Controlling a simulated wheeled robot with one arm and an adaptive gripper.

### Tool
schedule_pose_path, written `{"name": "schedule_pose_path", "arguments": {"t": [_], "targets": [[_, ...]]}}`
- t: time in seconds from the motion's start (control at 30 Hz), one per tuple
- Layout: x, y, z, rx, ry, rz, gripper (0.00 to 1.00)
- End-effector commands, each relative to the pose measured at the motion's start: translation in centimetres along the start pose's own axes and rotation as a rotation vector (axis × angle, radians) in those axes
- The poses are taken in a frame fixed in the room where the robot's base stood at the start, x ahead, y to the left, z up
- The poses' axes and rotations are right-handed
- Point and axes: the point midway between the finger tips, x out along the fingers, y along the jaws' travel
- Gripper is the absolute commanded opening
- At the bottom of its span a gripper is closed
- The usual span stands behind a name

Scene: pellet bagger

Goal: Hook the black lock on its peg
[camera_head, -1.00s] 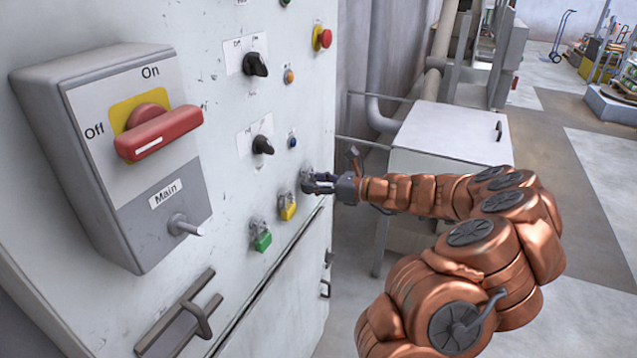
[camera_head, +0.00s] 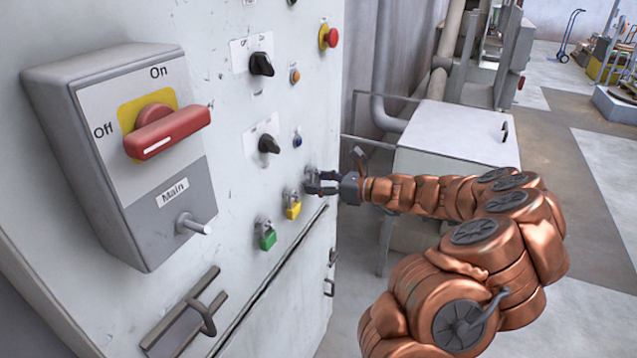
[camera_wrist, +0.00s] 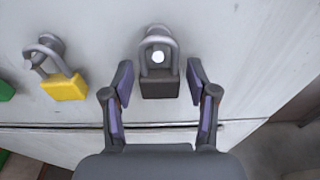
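The black lock (camera_wrist: 160,84) hangs upright against the pale panel in the wrist view. Its grey shackle loops around a peg (camera_wrist: 158,57), whose bright round end shows inside the loop. My gripper (camera_wrist: 160,75) is open, with one finger on each side of the lock and a visible gap on both sides. In the head view my gripper (camera_head: 312,183) reaches the panel from the right. The lock body is hard to make out there between the fingers.
A yellow lock (camera_head: 293,207) and a green lock (camera_head: 267,237) hang to the left on the panel. Knobs, buttons and the red main switch (camera_head: 166,132) are above and left.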

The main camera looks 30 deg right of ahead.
Motion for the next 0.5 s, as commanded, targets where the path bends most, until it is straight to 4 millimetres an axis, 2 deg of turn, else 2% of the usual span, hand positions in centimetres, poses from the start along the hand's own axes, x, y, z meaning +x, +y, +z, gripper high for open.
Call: {"name": "schedule_pose_path", "arguments": {"t": [0.1, 0.5], "targets": [[0.00, 0.00, 0.00, 0.000, 0.000, 0.000, 0.72], [-0.49, -0.04, -0.01, -0.001, 0.000, -0.001, 0.72]]}}
